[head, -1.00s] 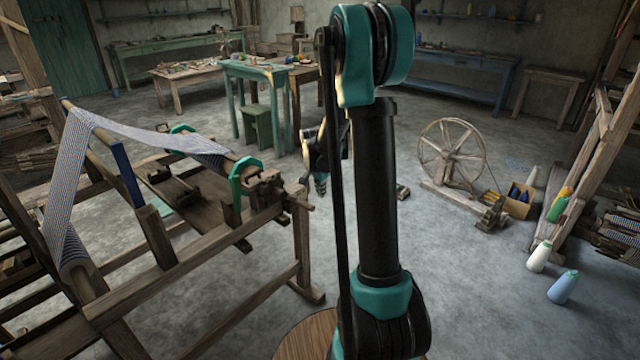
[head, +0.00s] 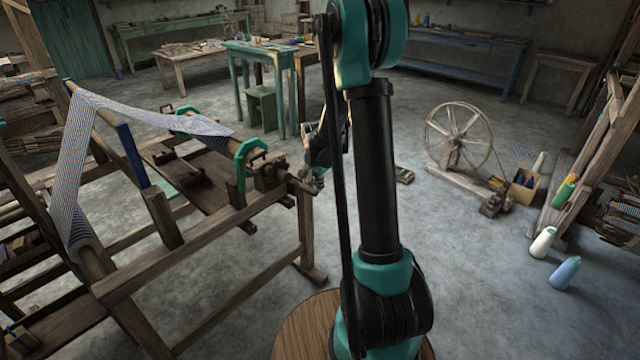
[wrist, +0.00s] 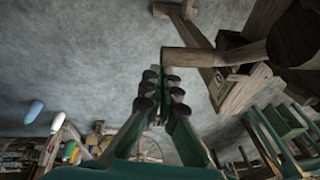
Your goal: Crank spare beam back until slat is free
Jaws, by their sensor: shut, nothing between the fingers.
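The wooden handloom (head: 205,238) stands at left in the head view. Striped cloth (head: 78,165) runs from a roll at the near end, over a bar, to a beam (head: 257,150) at the far right end, held between teal brackets (head: 240,172). I cannot make out the slat apart from the beam and cloth edge. A short wooden bar (head: 298,184), perhaps the crank handle, sticks out at the loom's right end. My gripper (head: 318,181) is beside it. In the wrist view my gripper (wrist: 158,98) is shut and empty, just below the tip of a wooden bar (wrist: 190,57); contact is unclear.
A green table (head: 262,62) and stool (head: 262,105) stand behind the loom. The floor between loom and wheel is mostly clear.

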